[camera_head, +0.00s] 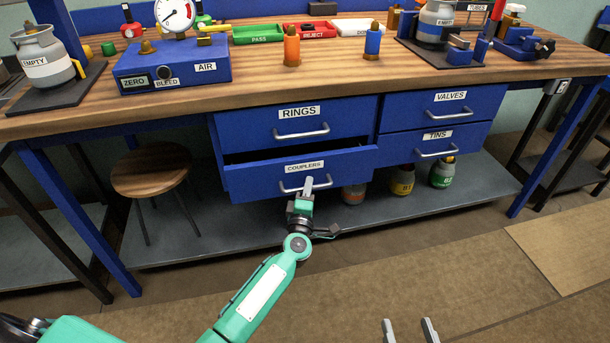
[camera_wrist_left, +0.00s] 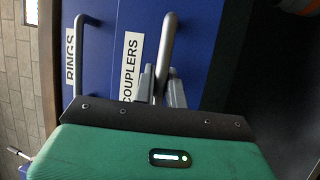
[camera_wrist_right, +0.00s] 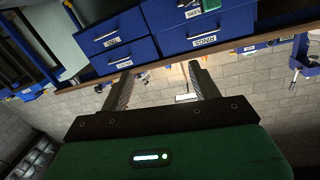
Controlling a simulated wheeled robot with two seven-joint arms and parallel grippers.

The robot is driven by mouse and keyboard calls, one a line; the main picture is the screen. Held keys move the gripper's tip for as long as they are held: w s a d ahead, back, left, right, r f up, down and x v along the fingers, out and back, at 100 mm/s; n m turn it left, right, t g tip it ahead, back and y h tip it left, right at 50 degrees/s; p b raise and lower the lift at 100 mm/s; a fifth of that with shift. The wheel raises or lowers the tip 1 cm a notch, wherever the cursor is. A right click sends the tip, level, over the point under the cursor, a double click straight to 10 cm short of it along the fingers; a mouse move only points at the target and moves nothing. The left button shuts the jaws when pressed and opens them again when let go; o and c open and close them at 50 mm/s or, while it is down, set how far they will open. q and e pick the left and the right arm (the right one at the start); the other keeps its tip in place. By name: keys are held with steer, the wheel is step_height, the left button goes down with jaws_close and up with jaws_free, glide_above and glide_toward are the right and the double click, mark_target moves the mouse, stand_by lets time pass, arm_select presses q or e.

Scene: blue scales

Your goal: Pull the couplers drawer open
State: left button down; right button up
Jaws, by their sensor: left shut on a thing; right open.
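The blue couplers drawer (camera_head: 255,178) under the bench stands partly open, with a dark gap above its front. Its label also shows in the left wrist view (camera_wrist_left: 131,68). My left gripper (camera_head: 306,184) is shut on the drawer's grey bar handle (camera_wrist_left: 168,45), with a finger on each side of the bar. My right gripper (camera_head: 408,328) is open and empty, low at the front in the head view, well away from the drawers. Its open fingers also show in the right wrist view (camera_wrist_right: 158,88).
The rings drawer (camera_head: 345,118) above, and the valves (camera_head: 475,102) and tins (camera_head: 400,146) drawers at right, look shut. A round wooden stool (camera_head: 150,172) stands left of the drawers. Gas canisters (camera_head: 401,181) stand on the lower shelf (camera_head: 480,192). Floor in front is clear.

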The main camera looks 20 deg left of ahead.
arm_select(q)
steer(key=s+d+p, duration=0.2)
steer(key=s+d, duration=0.4)
steer(key=s, duration=0.4)
steer(key=s+d+p, duration=0.3)
steer(key=s+d, duration=0.3)
steer(key=s, duration=0.3)
steer(key=shift+s, duration=0.4)
arm_select(e)
steer(key=s+d+f+g+h, duration=0.4)
steer(key=d+g, duration=0.3)
steer(key=g, duration=0.1)
steer(key=shift+s+f+g, duration=0.3)
steer(key=shift+s+f, duration=0.1)
steer(key=shift+d, duration=0.1)
arm_select(q)
steer(key=c, duration=1.5)
jaws_free()
steer(key=shift+o, duration=0.2)
steer(key=v, duration=1.4)
steer(key=shift+w, duration=0.1)
arm_select(e)
steer(key=shift+f, duration=0.1)
